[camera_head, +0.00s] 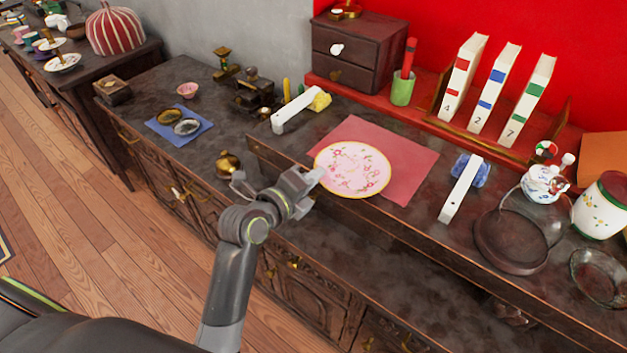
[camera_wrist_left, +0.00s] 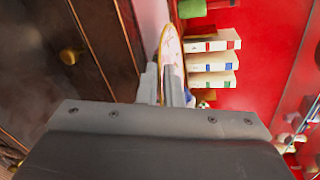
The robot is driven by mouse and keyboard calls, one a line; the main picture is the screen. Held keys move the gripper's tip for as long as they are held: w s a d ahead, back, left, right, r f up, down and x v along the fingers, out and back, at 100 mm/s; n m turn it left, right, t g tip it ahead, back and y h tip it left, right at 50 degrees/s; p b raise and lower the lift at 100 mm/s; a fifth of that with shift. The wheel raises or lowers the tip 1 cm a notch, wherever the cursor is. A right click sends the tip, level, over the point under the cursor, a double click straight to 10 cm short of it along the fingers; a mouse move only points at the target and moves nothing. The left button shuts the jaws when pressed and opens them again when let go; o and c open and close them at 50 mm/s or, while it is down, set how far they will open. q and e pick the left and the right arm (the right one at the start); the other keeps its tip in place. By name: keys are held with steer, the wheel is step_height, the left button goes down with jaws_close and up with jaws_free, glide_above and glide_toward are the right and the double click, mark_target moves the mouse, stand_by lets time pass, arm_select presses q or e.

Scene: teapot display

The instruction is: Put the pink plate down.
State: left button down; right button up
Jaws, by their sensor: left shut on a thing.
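The pink plate (camera_head: 352,168) has a flower pattern and a gold rim. In the head view it appears over the left part of a flat pinkish-red mat (camera_head: 408,185) on the dark cabinet top. I cannot tell whether it touches the mat. My left gripper (camera_head: 313,180) is shut on the plate's near left edge. In the left wrist view the plate (camera_wrist_left: 173,45) shows nearly edge-on between the fingers of this gripper (camera_wrist_left: 165,85). The fingers hide a small part of the rim. My right gripper is not in view.
A round dark stand (camera_head: 508,245) and a small teapot (camera_head: 541,184) are at the right. A blue cloth (camera_head: 180,127) lies left.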

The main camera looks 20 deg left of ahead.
arm_select(q)
steer(key=shift+f, duration=0.4)
steer(key=shift+f+b, duration=0.4)
steer(key=shift+b, duration=0.05)
steer(key=c, duration=1.6)
jaws_free()
steer(key=v, duration=1.2)
steer(key=shift+r, duration=0.35)
